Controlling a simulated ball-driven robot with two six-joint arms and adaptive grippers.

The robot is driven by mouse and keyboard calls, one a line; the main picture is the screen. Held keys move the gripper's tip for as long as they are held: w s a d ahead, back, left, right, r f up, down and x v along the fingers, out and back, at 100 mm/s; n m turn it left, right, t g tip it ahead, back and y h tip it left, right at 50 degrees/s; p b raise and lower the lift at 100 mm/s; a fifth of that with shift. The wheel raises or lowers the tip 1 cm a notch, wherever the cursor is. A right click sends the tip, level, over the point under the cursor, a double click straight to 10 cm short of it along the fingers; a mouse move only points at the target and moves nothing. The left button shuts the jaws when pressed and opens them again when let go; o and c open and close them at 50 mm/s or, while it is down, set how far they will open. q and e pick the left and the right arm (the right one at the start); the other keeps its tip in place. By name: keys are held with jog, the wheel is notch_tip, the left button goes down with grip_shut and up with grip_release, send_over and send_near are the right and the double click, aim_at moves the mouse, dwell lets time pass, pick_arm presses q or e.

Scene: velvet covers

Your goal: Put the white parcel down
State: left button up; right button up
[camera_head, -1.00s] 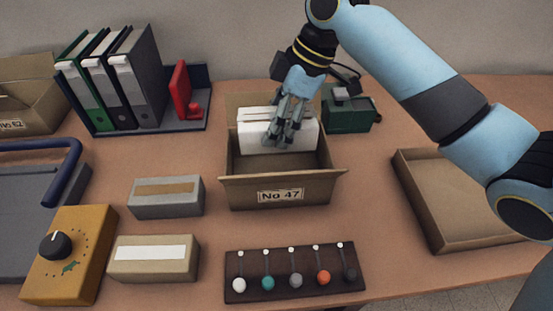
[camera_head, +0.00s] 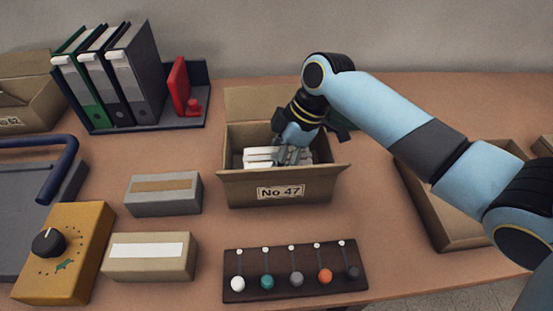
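The white parcel (camera_head: 263,157) is inside the open cardboard box marked No 47 (camera_head: 256,190), low between its walls; the front wall hides its lower part. My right gripper (camera_head: 290,155) reaches down into the box from above with its fingers on the parcel, and looks shut on it. The fingertips are partly hidden. I cannot tell whether the parcel touches the box floor. My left gripper is not in view.
A green device (camera_head: 341,122) stands behind the box, partly hidden by my arm. An open shallow box (camera_head: 432,225) lies to the right. A grey box (camera_head: 163,197), a tan box (camera_head: 150,264) and a panel of coloured knobs (camera_head: 295,292) lie nearer.

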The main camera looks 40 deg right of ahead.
jog(key=o, duration=1.6)
jog(key=shift+f, duration=0.1)
jog(key=v, duration=1.2)
jog(key=shift+s+p, duration=0.1)
jog(key=shift+p, duration=0.2)
